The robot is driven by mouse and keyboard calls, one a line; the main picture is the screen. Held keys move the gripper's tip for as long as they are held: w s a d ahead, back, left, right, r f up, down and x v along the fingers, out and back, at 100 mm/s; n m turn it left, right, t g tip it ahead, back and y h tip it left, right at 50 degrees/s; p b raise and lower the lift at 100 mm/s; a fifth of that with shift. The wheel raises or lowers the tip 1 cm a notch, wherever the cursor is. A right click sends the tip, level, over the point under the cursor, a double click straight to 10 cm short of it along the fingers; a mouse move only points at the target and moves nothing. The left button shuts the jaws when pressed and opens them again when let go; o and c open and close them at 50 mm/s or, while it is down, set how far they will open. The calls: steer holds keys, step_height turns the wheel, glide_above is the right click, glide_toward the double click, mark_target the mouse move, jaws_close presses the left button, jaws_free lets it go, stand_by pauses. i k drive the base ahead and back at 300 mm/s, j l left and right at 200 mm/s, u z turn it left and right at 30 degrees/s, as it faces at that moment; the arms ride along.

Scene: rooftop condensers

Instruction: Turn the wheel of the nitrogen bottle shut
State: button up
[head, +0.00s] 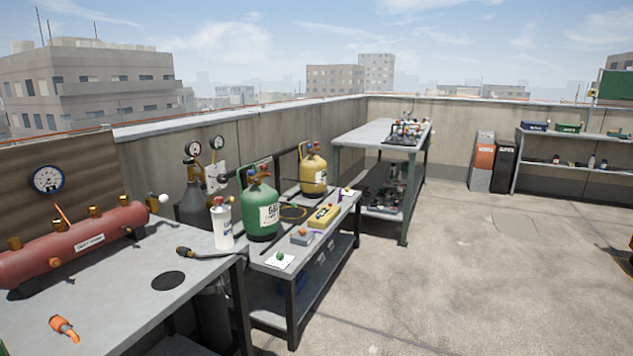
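A dark grey bottle (193,207) stands behind the benches, left of centre, partly hidden by the near bench and a white canister. It looks like the nitrogen bottle, but I cannot read a label on it. Two round gauges, one on the left (192,149) and one on the right (217,142), sit above and beside its top. Its wheel is too small to make out, so I cannot tell how far it is turned. My gripper is not in view.
The near bench (205,285) carries a red manifold (75,243), an orange fitting (64,328) and a black torch-like tool (205,253). Beyond it are a white canister (222,225), a green cylinder (261,210) and a yellow cylinder (313,172). Open floor (480,270) lies right.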

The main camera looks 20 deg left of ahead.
mark_target(187, 161)
steer(key=i, duration=1.9)
